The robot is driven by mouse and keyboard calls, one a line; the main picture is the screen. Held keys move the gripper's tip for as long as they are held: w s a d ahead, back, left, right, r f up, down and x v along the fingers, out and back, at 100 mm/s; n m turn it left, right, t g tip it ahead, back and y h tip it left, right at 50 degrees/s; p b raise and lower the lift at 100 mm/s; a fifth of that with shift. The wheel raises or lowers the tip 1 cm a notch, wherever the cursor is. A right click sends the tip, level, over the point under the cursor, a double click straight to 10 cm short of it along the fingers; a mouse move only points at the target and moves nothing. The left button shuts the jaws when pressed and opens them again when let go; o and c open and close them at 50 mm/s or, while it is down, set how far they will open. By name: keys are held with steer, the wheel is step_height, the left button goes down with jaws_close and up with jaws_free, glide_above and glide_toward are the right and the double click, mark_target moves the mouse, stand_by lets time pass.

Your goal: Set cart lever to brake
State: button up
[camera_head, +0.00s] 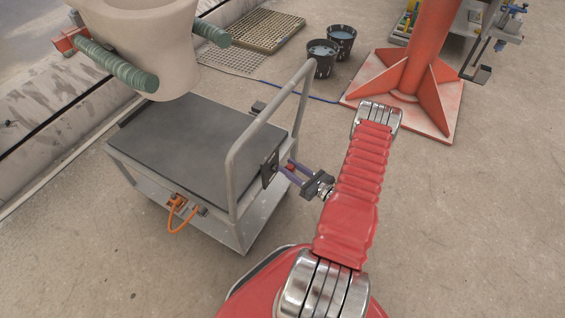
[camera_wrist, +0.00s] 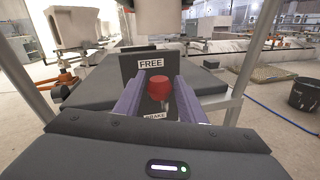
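The cart (camera_head: 185,135) is a grey metal trolley with a dark flat top and a tubular handle. A dark plate (camera_head: 269,168) is fixed at its handle end. In the wrist view the plate (camera_wrist: 150,62) has a FREE label (camera_wrist: 151,63) at the top and a BRAKE label (camera_wrist: 155,115) lower down, partly hidden. The lever's round red knob (camera_wrist: 158,88) shows between the two labels; its shaft is hidden. My gripper (camera_head: 287,170) is at the plate, its purple fingers on either side of the knob. In the wrist view they look apart, with gaps beside the knob.
The cart's handle (camera_head: 235,165) rises close to my gripper. An orange hose loop (camera_head: 180,215) hangs at the cart's side. Two black buckets (camera_head: 322,57) and a red column (camera_head: 420,50) stand behind. A large pale vessel (camera_head: 130,40) hangs above the cart. The floor at right is clear.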

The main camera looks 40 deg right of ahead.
steer(key=w, duration=0.4)
steer(key=shift+a, duration=0.3)
steer(key=shift+c, duration=0.5)
jaws_close()
steer(key=shift+d, duration=0.15)
